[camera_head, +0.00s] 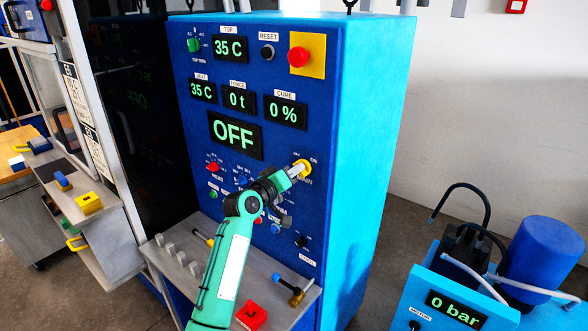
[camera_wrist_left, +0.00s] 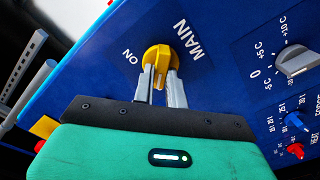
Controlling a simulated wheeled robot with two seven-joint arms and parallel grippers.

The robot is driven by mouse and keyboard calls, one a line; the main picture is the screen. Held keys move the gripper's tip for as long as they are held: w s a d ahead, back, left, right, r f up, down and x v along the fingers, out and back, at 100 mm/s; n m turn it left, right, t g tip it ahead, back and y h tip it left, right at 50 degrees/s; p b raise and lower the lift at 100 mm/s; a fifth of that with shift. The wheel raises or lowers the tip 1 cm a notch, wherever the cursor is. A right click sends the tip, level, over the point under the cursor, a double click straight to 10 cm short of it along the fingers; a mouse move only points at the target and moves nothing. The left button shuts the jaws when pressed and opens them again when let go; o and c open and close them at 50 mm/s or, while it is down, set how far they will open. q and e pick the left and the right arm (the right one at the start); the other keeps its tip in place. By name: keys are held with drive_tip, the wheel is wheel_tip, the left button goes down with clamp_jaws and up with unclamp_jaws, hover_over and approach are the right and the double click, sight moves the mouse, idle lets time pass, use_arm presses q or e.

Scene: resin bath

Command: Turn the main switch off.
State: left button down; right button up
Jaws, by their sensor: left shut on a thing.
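The main switch is a yellow knob on the blue cabinet's front, near its right edge, in the head view (camera_head: 304,165). It also shows in the left wrist view (camera_wrist_left: 157,56), between the printed words ON and MAIN. My left gripper (camera_head: 295,171) reaches up to it from below. In the left wrist view the fingers (camera_wrist_left: 161,78) are on either side of the knob's bar and shut on it. The fingers cover part of the bar. The big display (camera_head: 236,136) reads OFF. My right gripper is not in view.
The cabinet (camera_head: 364,120) carries other knobs, such as a red one (camera_head: 213,167), and a red button (camera_head: 299,57) on a yellow plate. A grey shelf (camera_head: 180,285) below holds several tools and a red block (camera_head: 251,316). A pump unit reading 0 bar (camera_head: 455,309) stands at right.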

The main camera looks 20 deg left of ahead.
use_arm(q)
drive_tip(key=shift+n, duration=0.3)
drive_tip(key=c, duration=1.4)
unclamp_jaws()
drive_tip(key=shift+c, duration=0.2)
drive_tip(key=b+v, duration=0.5)
drive_tip(key=v, duration=0.8)
drive_tip(key=shift+s, duration=0.35)
drive_tip(key=shift+a, duration=0.1)
